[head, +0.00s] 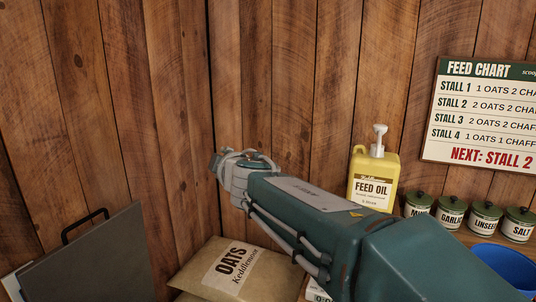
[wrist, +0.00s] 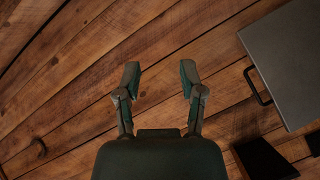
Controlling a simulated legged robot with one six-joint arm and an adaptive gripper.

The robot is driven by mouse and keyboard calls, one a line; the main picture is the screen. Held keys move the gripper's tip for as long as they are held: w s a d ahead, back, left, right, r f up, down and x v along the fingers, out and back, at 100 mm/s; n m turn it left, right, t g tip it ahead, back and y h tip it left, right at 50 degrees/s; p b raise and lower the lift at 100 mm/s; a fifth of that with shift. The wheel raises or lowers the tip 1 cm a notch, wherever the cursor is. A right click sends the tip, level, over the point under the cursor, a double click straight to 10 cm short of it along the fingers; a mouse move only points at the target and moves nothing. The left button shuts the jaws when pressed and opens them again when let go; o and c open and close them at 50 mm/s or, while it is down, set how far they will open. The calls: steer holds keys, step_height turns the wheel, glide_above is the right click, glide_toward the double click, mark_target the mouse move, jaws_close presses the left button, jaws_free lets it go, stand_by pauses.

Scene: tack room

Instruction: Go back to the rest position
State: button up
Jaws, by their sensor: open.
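My gripper (wrist: 160,78) shows in the wrist view with its two fingers spread apart and nothing between them. It faces the wooden plank wall (wrist: 75,90). In the head view my teal arm reaches up and left from the lower right, and its wrist end is in front of the wall corner, above a sack of oats (head: 232,270). The fingers cannot be made out in the head view.
A grey panel with a black handle (head: 95,255) stands at the lower left. A yellow feed oil jug (head: 374,180), several green-lidded jars (head: 484,217) and a blue bowl (head: 503,264) are at the right. A feed chart (head: 485,115) hangs above them.

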steer(key=s+d+f+m+g+h, duration=0.1)
steer(key=s+d+f+m+h, duration=0.2)
steer(key=d, duration=0.4)
steer(key=s+d+f+m+h, duration=0.1)
steer(key=s+d+m+h, duration=0.1)
steer(key=s+d+m, duration=0.35)
steer(key=s+d+f+m+g+h, duration=0.1)
steer(key=s+d+f+m+h, duration=0.15)
steer(key=d, duration=0.55)
steer(key=s+d+f+m+g, duration=0.2)
steer(key=s+f+m+g, duration=0.1)
steer(key=s+f, duration=0.4)
steer(key=s+d+f+m+g, duration=0.2)
steer(key=s+f, duration=0.5)
steer(key=s, duration=0.5)
steer(key=shift+s+d+m+g+y, duration=0.3)
steer(key=shift+m+g, duration=0.4)
steer(key=shift+g, duration=0.3)
steer(key=shift+w+d, duration=0.1)
steer(key=shift+d, duration=0.05)
